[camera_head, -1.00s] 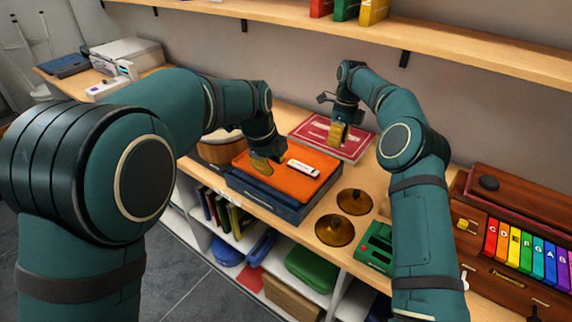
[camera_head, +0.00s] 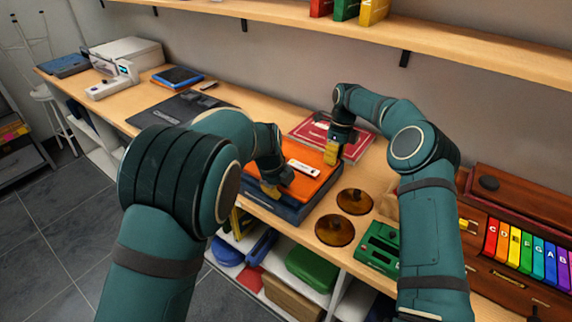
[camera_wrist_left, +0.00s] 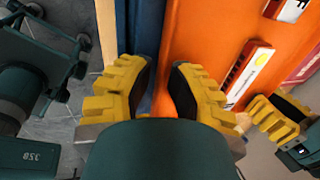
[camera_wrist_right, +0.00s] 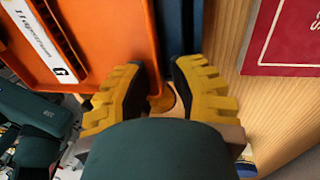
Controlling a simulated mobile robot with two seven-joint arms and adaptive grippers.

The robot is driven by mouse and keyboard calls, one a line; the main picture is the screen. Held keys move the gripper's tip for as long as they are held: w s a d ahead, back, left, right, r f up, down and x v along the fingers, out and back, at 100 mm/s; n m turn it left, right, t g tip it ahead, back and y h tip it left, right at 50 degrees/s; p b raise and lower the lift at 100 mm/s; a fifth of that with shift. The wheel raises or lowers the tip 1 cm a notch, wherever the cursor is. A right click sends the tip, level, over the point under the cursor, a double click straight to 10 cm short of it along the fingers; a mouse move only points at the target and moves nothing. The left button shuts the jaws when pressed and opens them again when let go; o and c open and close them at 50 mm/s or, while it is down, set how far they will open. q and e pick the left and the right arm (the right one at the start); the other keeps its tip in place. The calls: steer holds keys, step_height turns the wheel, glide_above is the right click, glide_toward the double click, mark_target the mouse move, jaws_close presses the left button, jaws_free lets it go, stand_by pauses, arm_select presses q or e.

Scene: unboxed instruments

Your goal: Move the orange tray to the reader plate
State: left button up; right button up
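The orange tray (camera_head: 313,185) lies on a dark blue case (camera_head: 298,213) on the bench, with a white labelled strip (camera_head: 303,168) on it. My left gripper (camera_head: 270,189) is at the tray's near left side. In the left wrist view its fingers (camera_wrist_left: 164,80) are apart, with the tray's edge (camera_wrist_left: 190,30) between them. My right gripper (camera_head: 331,154) is at the opposite side. In the right wrist view its fingers (camera_wrist_right: 157,80) are apart on both sides of the tray's rim (camera_wrist_right: 140,30). I cannot tell which thing is the reader plate.
A dark flat mat (camera_head: 180,108) lies left of the tray, with a blue-edged tablet-like thing (camera_head: 178,77) behind it. A red case (camera_head: 305,131) lies behind the tray. Two brown discs (camera_head: 335,230) and a green box (camera_head: 378,247) stand to the right. A shelf (camera_head: 440,50) runs above.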

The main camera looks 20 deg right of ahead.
arm_select(q)
jaws_close()
arm_select(e)
jaws_close()
arm_select(q)
steer(key=shift+a, duration=0.1)
arm_select(e)
steer(key=shift+r, duration=0.1)
